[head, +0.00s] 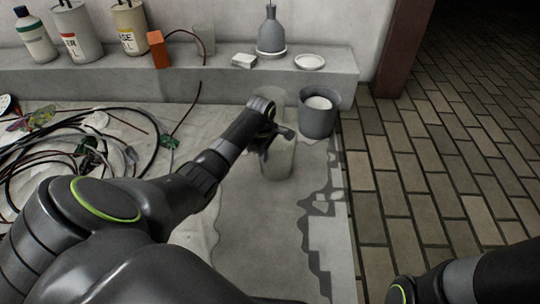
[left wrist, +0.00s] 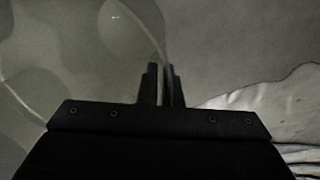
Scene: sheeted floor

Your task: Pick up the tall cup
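The tall cup (head: 279,162) is a clear, faintly tinted cup in the middle of the head view, over the wet grey patch of the sheeted floor. My left gripper (head: 278,138) is at the cup and hides part of its middle. In the left wrist view the fingers (left wrist: 161,84) are nearly together, with the cup's thin clear wall (left wrist: 148,22) running between them. The cup looks upright; I cannot tell whether its base touches the floor. My right arm shows at the lower right, but its gripper is out of view.
A dark grey pot (head: 318,118) stands close to the right of the cup. Tangled cables (head: 75,150) lie at left. A ledge (head: 185,86) behind holds bottles, a grey vase (head: 271,37), a small white dish (head: 309,62) and another clear cup (head: 204,44). Brick paving (head: 430,160) at right is clear.

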